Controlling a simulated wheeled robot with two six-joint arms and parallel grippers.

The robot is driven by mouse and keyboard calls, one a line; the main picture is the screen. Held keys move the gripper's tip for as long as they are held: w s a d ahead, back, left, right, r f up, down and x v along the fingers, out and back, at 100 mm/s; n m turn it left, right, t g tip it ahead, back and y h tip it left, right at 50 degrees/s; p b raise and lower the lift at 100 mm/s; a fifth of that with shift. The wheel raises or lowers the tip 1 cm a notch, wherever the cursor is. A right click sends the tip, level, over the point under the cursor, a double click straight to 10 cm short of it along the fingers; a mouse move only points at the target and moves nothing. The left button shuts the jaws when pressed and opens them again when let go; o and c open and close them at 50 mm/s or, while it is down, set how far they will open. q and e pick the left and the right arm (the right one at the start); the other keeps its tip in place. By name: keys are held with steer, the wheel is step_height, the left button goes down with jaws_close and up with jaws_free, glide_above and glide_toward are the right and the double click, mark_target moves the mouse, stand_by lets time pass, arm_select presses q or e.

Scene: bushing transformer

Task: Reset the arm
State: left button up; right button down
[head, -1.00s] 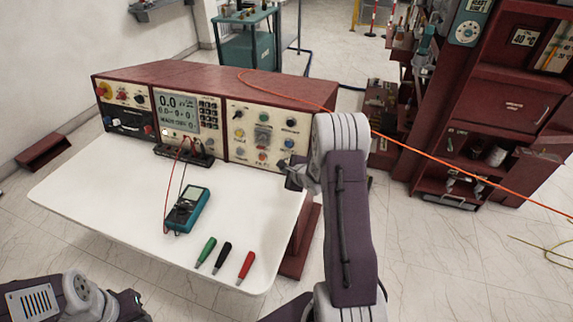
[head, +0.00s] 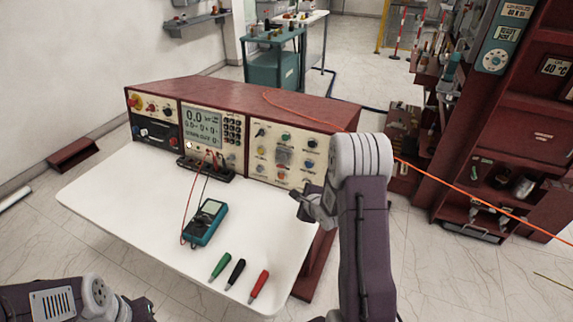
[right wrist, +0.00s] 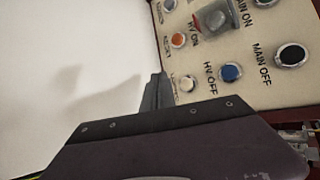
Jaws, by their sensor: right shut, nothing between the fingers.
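My right arm reaches in from the bottom right of the head view. Its gripper (head: 300,203) is just in front of the right end of the control console (head: 225,95), above the right edge of the white table (head: 120,200). In the right wrist view the gripper's fingers (right wrist: 154,92) are together and empty, close to the panel with the HV OFF and MAIN OFF buttons (right wrist: 230,72). I cannot tell whether they touch the panel. My left gripper (head: 142,308) is at the bottom left of the head view, partly cut off, and its jaws are unclear.
A teal multimeter (head: 205,223) with red and dark leads lies on the table. Green (head: 220,267), black (head: 235,274) and red (head: 258,285) handled tools lie near its front edge. A dark red cabinet (head: 510,130) stands at right. An orange cable (head: 440,178) runs behind my right arm.

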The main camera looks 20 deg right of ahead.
steer(key=shift+w+a+r, duration=0.1)
steer(key=shift+a+r, duration=0.05)
steer(key=shift+a, duration=0.1)
steer(key=a+r+n+y+p, duration=0.1)
steer(key=a+r+n+p, duration=0.15)
steer(key=a+r, duration=0.45)
steer(key=a+r+n+y+p, duration=0.1)
steer(key=a+r+n+p, duration=0.15)
steer(key=a+r, duration=0.45)
steer(key=s+f+n+g, duration=0.1)
steer(key=s+n+g, duration=0.2)
steer(key=s+n, duration=0.3)
steer(key=s+f+n+g+p, duration=0.1)
steer(key=s+f+n+g, duration=0.1)
steer(key=s+n, duration=0.5)
steer(key=s+f+n+g+h+p, duration=0.1)
steer(key=s+n+g, duration=0.3)
steer(key=s, duration=0.7)
steer(key=shift+f+n+g, duration=0.3)
steer(key=shift+n+g, duration=0.1)
steer(key=shift+n, duration=0.8)
steer(key=c, duration=2.1)
jaws_free()
steer(key=shift+c, duration=0.2)
